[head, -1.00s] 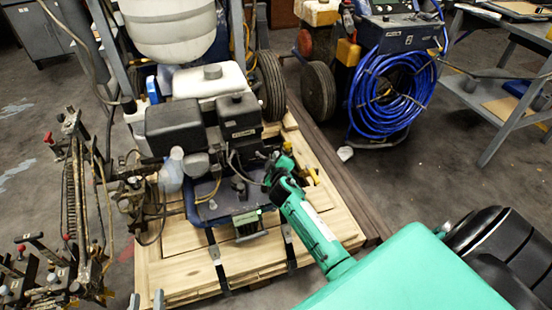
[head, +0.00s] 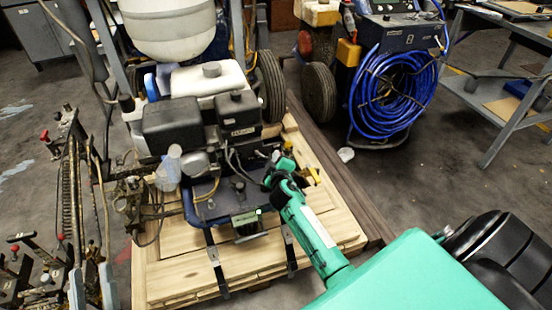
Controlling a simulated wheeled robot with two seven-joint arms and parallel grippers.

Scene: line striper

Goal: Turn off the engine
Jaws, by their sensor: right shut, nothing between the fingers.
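The engine (head: 172,128) of the line striper has a black air-cleaner cover and a white tank (head: 208,80). It sits on a blue frame over a wooden pallet (head: 185,285). My green right arm comes in from the lower right. Its gripper (head: 272,178) is shut and empty, at the engine's front right side, close to the black control parts. I cannot tell whether it touches them. The engine switch is not clearly seen.
Levers and hoses (head: 75,190) of the machine stand at the left, close to my left gripper. A cart with a coiled blue hose (head: 392,92) stands behind right. A grey workbench (head: 490,100) is at the right edge. Dark floor between is mostly clear.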

